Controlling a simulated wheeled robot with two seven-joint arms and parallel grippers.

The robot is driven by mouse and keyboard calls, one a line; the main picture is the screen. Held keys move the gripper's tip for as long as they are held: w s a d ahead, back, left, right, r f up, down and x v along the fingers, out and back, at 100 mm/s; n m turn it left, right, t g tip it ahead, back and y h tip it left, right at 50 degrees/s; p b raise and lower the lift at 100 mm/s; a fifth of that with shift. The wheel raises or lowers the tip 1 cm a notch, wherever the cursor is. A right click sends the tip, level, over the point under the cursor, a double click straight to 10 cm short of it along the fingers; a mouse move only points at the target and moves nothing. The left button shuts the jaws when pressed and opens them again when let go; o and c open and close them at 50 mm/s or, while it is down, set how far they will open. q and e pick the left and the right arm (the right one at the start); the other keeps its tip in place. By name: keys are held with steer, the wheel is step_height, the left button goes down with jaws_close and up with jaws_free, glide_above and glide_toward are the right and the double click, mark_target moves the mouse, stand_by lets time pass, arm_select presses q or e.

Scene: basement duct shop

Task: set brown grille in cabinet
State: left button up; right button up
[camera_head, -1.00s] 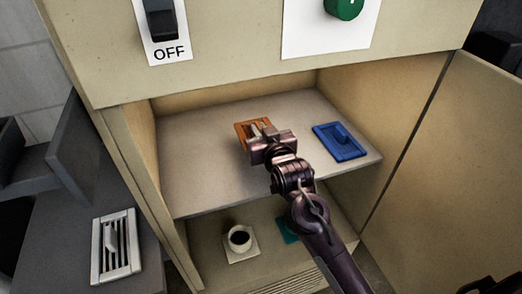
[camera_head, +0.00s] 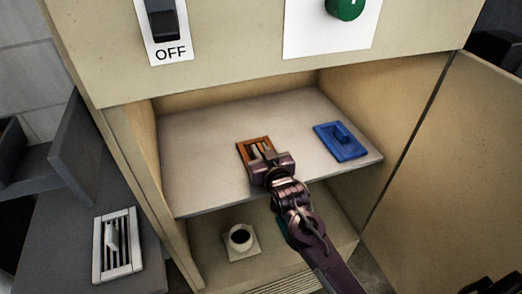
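The brown grille (camera_head: 242,148) is in the cabinet's upper compartment, low over or on the shelf (camera_head: 200,155), near its front edge and left of the blue grille. My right gripper (camera_head: 264,160) reaches in from the front and appears shut on the grille's raised middle part; its fingertips are partly hidden by the gripper body. I cannot tell whether the grille touches the shelf. The cabinet (camera_head: 250,50) is open at the front. My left gripper is not in view.
A blue grille (camera_head: 341,142) lies at the shelf's right. A white grille (camera_head: 117,245) lies on a grey surface at left. An open door (camera_head: 455,180) stands at right.

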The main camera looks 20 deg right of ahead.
steer(key=o, duration=0.3)
steer(key=shift+r, duration=0.1)
steer(key=s, duration=0.3)
steer(key=s+r+b, duration=0.1)
steer(key=s, duration=0.6)
steer(key=shift+s+d+r, duration=0.2)
steer(key=shift+s+r, duration=0.05)
steer(key=shift+s, duration=0.15)
steer(key=shift+s+r, duration=0.2)
steer(key=shift+s, duration=0.35)
